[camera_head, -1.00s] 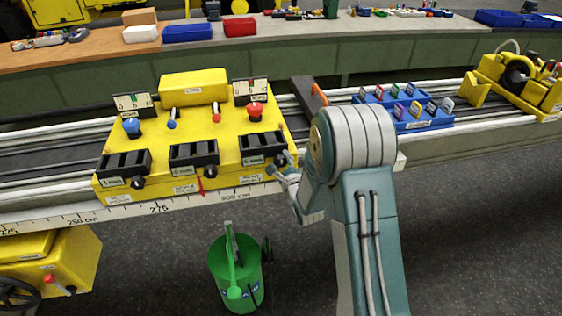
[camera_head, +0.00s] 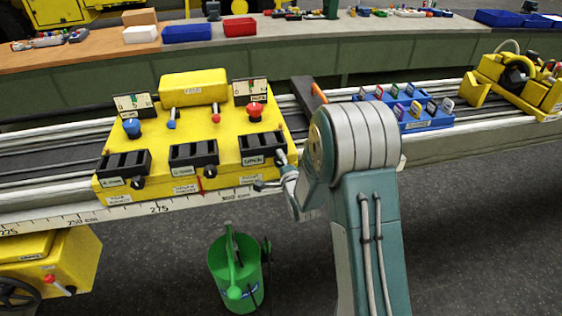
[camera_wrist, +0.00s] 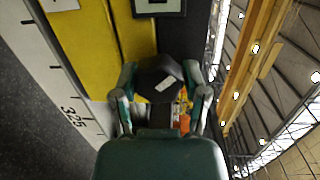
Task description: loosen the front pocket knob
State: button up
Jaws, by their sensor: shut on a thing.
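The yellow machine block (camera_head: 225,135) stands on the rail with three black pockets along its front edge. Each pocket has a small black knob below it, such as the left knob (camera_head: 138,183) and the middle knob (camera_head: 211,171). My gripper (camera_head: 272,174) is at the right pocket (camera_head: 262,147), and its knob is mostly hidden there. In the wrist view my gripper (camera_wrist: 159,78) has one finger on each side of a black knob (camera_wrist: 157,83) with a small white mark, and is shut on it.
A blue tray of small parts (camera_head: 427,121) sits on the rail to the right, and a yellow unit (camera_head: 515,85) farther right. The floor at right is clear.

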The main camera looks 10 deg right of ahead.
jog(key=n, duration=0.5)
jog(key=shift+a+f+g+h, duration=0.15)
jog(key=shift+f+g+h, duration=0.15)
jog(key=shift+h, duration=0.1)
jog(key=n+h, duration=0.1)
jog(key=n, duration=0.4)
jog(key=shift+s+n, duration=0.1)
jog(key=shift+n, duration=0.2)
jog(key=n+h, duration=0.1)
jog(key=n, duration=0.4)
jog(key=shift+f+n, duration=0.15)
jog(key=shift+n, duration=0.15)
jog(key=n, duration=0.5)
jog(key=shift+t+h, duration=0.4)
jog(key=o, duration=1.1)
jog(key=shift+o, duration=0.2)
jog(key=shift+r, duration=0.2)
